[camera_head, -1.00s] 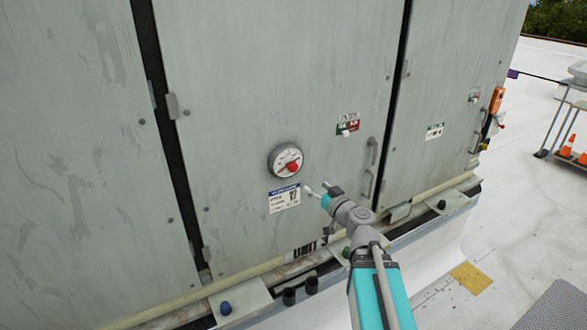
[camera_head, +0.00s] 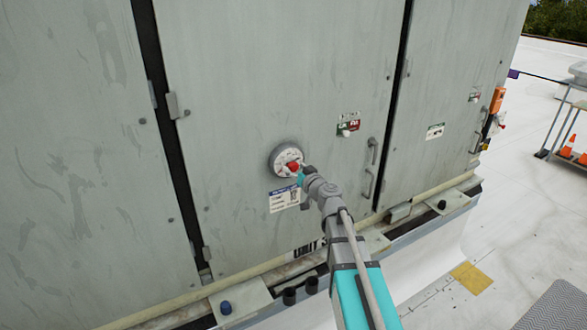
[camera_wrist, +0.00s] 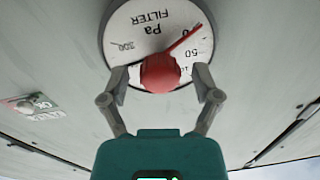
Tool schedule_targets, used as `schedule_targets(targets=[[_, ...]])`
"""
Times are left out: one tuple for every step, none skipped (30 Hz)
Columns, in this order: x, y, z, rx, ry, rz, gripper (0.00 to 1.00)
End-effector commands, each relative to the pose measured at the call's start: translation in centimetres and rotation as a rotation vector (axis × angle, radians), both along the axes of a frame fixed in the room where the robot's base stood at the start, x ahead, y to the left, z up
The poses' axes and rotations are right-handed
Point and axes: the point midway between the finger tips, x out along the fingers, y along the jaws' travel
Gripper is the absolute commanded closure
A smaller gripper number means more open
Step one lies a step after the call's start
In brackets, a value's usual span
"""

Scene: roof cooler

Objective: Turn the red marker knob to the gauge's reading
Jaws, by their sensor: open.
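The round gauge (camera_head: 280,156) is on the grey cabinet door, with a white dial and a grey rim. In the wrist view the gauge (camera_wrist: 150,35) appears upside down, with "Pa FILTER" and scale numbers partly legible. My gripper (camera_wrist: 160,80) is open, one finger on each side of the knob. I cannot tell whether the fingers touch it. A separate gauge needle cannot be made out.
A label (camera_head: 284,198) is below the gauge. A red and green switch plate (camera_head: 348,125) and a door handle (camera_head: 371,157) are to its right. A ledge with bolts runs along the cabinet's foot. The door around the gauge is flat.

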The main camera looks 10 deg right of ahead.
Motion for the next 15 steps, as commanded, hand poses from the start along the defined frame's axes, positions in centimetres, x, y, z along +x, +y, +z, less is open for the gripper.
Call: schedule_targets(targets=[[0.38, 0.1, 0.0, 0.0, 0.0, 0.0, 0.19], [0.46, 0.13, 0.0, 0.0, 0.0, 0.0, 0.19], [0.54, 0.17, 0.01, 0.0, 0.0, -0.001, 0.19], [0.59, 0.19, 0.01, 0.0, 0.0, -0.001, 0.19], [0.62, 0.2, 0.0, 0.0, 0.0, -0.001, 0.19], [0.63, 0.2, 0.0, 0.0, 0.0, -0.001, 0.19], [0.63, 0.2, 0.0, 0.0, 0.0, -0.001, 0.19], [0.63, 0.2, 0.01, 0.0, 0.0, -0.001, 0.19], [0.62, 0.2, 0.01, 0.0, 0.0, -0.001, 0.19], [0.61, 0.19, 0.01, 0.0, 0.0, -0.001, 0.19], [0.61, 0.19, 0.0, 0.0, 0.0, -0.001, 0.19], [0.6, 0.18, 0.0, 0.0, 0.0, -0.001, 0.19], [0.6, 0.18, 0.0, 0.0, 0.0, -0.001, 0.19], [0.6, 0.18, 0.0, 0.0, 0.0, -0.001, 0.25], [0.6, 0.17, 0.0, 0.0, 0.0, -0.001, 0.32]])
